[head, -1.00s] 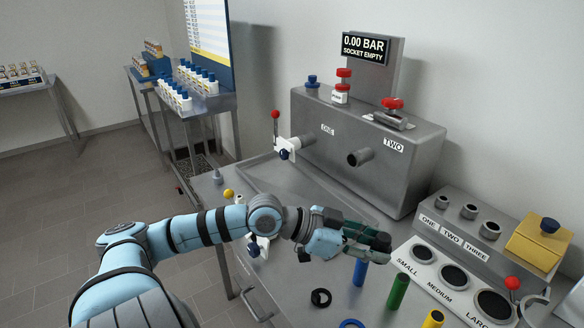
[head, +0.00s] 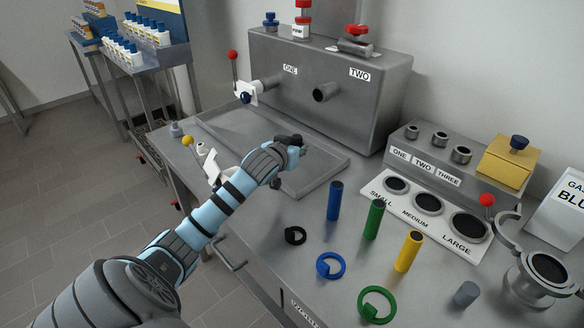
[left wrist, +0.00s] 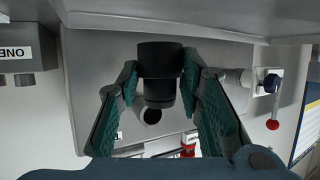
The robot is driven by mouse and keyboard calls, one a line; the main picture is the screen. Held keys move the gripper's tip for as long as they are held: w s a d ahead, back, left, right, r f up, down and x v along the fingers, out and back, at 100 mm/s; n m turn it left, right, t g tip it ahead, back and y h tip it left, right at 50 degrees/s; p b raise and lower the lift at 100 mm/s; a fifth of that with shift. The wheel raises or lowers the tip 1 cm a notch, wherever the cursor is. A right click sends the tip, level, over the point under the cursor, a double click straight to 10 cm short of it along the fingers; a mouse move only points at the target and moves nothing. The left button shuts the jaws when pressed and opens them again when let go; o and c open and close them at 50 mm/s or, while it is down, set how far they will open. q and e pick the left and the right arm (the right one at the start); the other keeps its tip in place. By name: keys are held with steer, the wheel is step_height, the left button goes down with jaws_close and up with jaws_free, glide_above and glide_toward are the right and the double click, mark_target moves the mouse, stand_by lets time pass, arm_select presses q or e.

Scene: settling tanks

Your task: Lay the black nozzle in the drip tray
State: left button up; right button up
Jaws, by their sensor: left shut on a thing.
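My left gripper (head: 292,150) is shut on the black nozzle (head: 286,139). In the left wrist view the black nozzle (left wrist: 160,60) sits between the two green-padded fingers (left wrist: 160,95), its wide end away from the palm. In the head view the gripper is over the right part of the grey drip tray (head: 235,125), in front of the two-port machine. I cannot tell the exact height of the nozzle above the tray. My forearm hides part of the tray's front edge. My right gripper is not in view.
The machine (head: 330,70) with ports ONE and TWO stands behind the tray. Blue (head: 334,200), green (head: 374,218) and yellow (head: 408,251) tubes stand to the right. The tray's left part is clear.

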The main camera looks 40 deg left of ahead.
mark_target(295, 175)
arm_select(q)
step_height(295, 175, down, 6)
steer(key=shift+d+r+b, duration=0.1)
steer(key=shift+b, duration=0.6)
steer(key=shift+f, duration=0.25)
steer(key=o, duration=1.2)
steer(key=shift+c, duration=0.2)
steer(key=shift+r, duration=0.15)
steer(key=p+v, duration=0.3)
steer(key=v, duration=0.8)
steer(key=shift+s+r+p, duration=0.1)
steer(key=shift+s+p, duration=0.15)
steer(key=shift+p, duration=0.1)
steer(key=shift+s+d, duration=0.1)
steer(key=shift+s, duration=0.15)
steer(key=shift+r, duration=0.15)
